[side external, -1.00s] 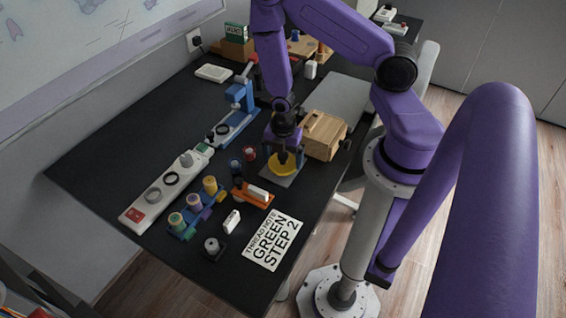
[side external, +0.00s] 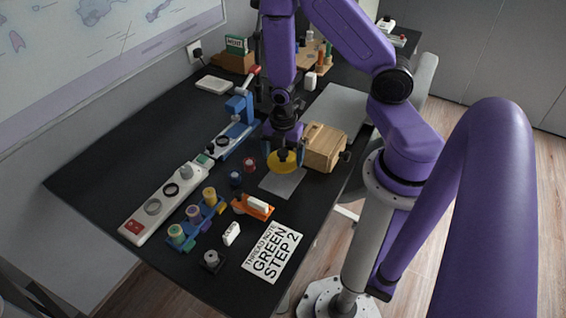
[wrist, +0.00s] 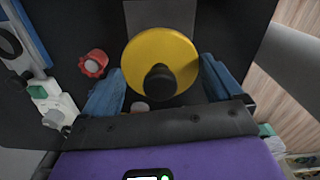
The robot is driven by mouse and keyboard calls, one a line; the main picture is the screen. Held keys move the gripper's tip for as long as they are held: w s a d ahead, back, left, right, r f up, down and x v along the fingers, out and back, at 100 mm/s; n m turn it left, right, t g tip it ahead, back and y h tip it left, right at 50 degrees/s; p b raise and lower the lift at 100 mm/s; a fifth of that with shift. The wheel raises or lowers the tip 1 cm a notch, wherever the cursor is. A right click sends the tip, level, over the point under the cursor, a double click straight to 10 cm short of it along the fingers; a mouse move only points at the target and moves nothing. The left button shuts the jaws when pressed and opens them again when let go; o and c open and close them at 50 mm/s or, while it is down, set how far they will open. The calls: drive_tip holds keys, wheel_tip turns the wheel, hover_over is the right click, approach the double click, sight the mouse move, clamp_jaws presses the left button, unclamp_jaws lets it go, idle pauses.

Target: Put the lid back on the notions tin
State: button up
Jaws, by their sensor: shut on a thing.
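The yellow round lid (side external: 273,163) with a dark knob is between the blue fingers of my gripper (side external: 284,152), which is shut on it. In the wrist view the lid (wrist: 138,55) lies between the two fingers, its knob facing the camera. The lid is above the black desk, at the back end of a flat grey mat (side external: 281,184) and beside a wooden box. I cannot make out the notions tin; the lid and gripper hide what is under them. A small pale thing (wrist: 140,106) shows past the lid's near edge in the wrist view.
The wooden box (side external: 324,150) stands close to the right of my gripper. A red ribbed piece (side external: 249,164) and a dark blue one (side external: 236,180) stand to the left. An orange holder (side external: 252,207), spool rack (side external: 197,224) and printed card (side external: 271,252) are nearer the front.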

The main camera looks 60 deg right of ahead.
sight(283, 151)
drive_tip(key=shift+r, duration=1.95)
drive_tip(key=w+d+r+m, duration=0.15)
drive_tip(key=w+d, duration=0.25)
drive_tip(key=d, duration=0.4)
drive_tip(key=w+d+m, duration=0.3)
drive_tip(key=w+d, duration=0.1)
drive_tip(key=d, duration=0.4)
drive_tip(key=shift+w+a+f, duration=0.1)
drive_tip(key=shift+a+f, duration=0.05)
drive_tip(key=shift+f, duration=1.35)
drive_tip(key=shift+w+a+f, duration=0.1)
drive_tip(key=shift+f, duration=1.35)
drive_tip(key=shift+f, duration=0.15)
drive_tip(key=o, duration=0.7)
wheel_tip(283, 151, up, 7)
